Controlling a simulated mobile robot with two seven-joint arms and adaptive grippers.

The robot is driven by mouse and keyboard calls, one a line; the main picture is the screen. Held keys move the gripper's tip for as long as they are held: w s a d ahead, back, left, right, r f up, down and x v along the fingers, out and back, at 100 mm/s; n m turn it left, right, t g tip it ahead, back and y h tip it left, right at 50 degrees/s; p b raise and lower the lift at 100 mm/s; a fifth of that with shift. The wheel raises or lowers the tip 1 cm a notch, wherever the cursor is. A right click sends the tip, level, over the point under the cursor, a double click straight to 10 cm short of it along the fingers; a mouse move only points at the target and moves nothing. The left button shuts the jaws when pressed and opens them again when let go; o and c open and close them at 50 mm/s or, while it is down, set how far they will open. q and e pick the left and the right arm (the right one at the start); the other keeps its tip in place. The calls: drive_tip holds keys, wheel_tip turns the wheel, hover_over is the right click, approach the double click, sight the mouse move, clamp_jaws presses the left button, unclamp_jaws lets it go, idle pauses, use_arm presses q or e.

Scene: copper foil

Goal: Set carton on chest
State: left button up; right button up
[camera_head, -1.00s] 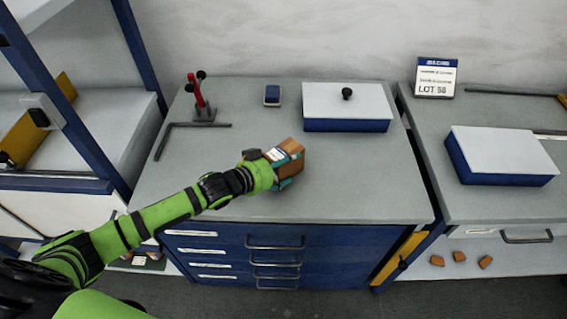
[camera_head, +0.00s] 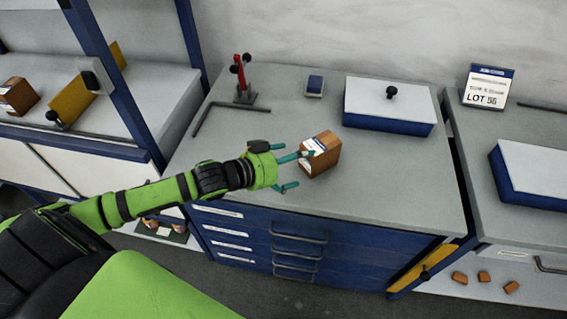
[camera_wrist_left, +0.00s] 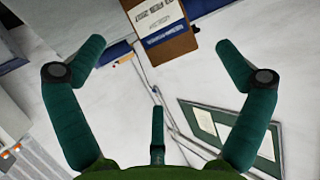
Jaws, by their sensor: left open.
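A brown carton (camera_head: 322,158) with a white and blue label stands on the grey top of the blue drawer chest (camera_head: 390,190), near its middle. My left gripper (camera_head: 299,170) is open just left of the carton, its teal fingers spread. One fingertip appears close to the carton's label side; I cannot tell whether it touches. In the left wrist view the carton (camera_wrist_left: 172,48) lies beyond the spread fingers, with nothing between them. My right gripper is not in view.
A white-lidded blue box (camera_head: 388,105), a small blue item (camera_head: 314,86), a red clamp (camera_head: 241,75) and a bent black rod (camera_head: 228,107) lie on the chest. Another carton (camera_head: 17,96) is on the left shelf. A lot sign (camera_head: 487,87) stands on the right bench.

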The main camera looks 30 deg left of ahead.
use_arm(q)
drive_tip(key=shift+v, duration=1.8)
drive_tip(key=shift+d, duration=0.1)
